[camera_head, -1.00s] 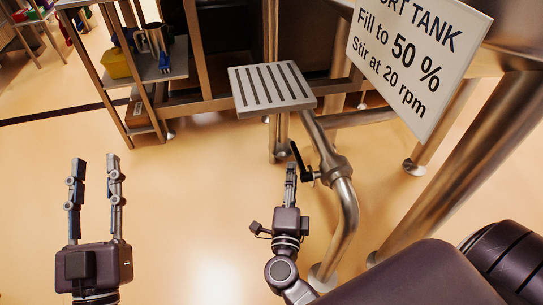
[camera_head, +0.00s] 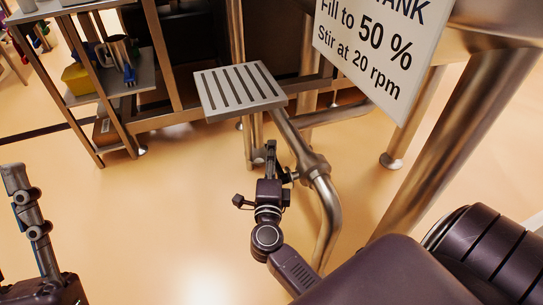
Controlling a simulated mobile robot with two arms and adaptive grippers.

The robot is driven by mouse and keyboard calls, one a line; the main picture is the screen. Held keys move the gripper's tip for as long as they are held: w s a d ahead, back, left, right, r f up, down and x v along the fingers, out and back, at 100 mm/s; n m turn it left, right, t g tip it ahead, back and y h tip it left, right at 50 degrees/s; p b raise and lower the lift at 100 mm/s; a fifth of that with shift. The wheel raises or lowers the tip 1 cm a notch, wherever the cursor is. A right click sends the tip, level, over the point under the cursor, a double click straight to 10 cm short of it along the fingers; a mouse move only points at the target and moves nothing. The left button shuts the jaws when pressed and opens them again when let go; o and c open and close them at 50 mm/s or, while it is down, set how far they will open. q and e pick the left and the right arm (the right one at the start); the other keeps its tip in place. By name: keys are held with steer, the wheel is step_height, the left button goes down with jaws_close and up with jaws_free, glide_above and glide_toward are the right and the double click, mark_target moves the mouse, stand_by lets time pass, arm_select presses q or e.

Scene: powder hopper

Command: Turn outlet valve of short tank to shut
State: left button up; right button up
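The short tank's outlet pipe (camera_head: 329,215) runs down from under the grated step, with the metal valve body (camera_head: 314,166) at its bend. The valve's black lever (camera_head: 289,176) shows only as a small dark piece beside my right gripper. The rest of it seems hidden by the gripper. My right gripper (camera_head: 271,147) is just left of the valve, fingers pointing away from me. It is seen edge-on, so I cannot tell whether it is open or touches the lever. My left gripper (camera_head: 14,178) is at the far left, partly out of frame, with one finger showing.
The grated step (camera_head: 240,90) stands just beyond my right gripper. The tank's sign (camera_head: 368,40) and thick metal legs (camera_head: 455,140) are at the right. A shelf rack (camera_head: 112,84) stands at the back left. The floor (camera_head: 150,215) between my grippers is clear.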

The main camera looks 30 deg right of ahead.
jaws_close()
stand_by(0.4)
